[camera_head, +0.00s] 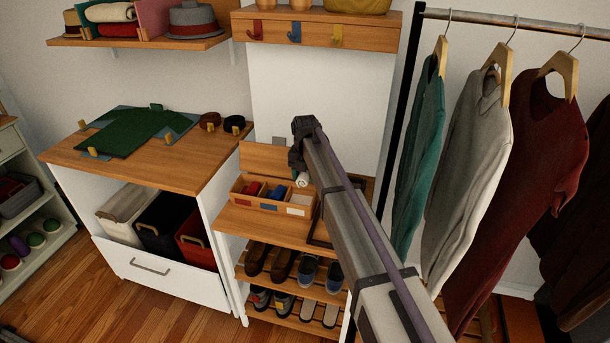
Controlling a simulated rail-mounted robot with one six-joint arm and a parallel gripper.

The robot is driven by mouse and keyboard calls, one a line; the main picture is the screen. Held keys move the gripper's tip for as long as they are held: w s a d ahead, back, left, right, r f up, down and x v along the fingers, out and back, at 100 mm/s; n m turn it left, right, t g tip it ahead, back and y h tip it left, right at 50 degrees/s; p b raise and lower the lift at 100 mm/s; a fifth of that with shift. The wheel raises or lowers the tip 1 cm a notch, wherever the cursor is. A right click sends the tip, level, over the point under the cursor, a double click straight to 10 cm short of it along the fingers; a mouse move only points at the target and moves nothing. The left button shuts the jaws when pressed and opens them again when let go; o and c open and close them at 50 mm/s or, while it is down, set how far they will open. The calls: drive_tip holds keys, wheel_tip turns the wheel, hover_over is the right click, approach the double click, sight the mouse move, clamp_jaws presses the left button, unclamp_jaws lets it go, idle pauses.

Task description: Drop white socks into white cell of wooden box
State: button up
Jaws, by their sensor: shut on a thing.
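The wooden box (259,204) stands on the small wooden bench, with several cells in a row. A red rolled item (252,188) lies in its left cell and a blue one (276,192) in its middle cell. The cell at the right end carries a white label (296,211). My gripper (301,173) is over the right end of the box, pointing down, shut on the white socks (302,180). The socks are at or just above the white cell; I cannot tell whether they touch it. My arm hides part of the area to the right.
Shoes (281,264) fill the rack below the bench. A folding board with a green garment (133,129) lies on the cabinet to the left. Hanging clothes (471,140) stand close on the right. Hooks (294,33) project from the wall shelf above.

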drive_tip(key=shift+f, duration=0.15)
drive_tip(key=o, duration=1)
wheel_tip(320, 180, up, 11)
drive_tip(key=p, duration=1.1)
drive_tip(key=shift+f, duration=0.15)
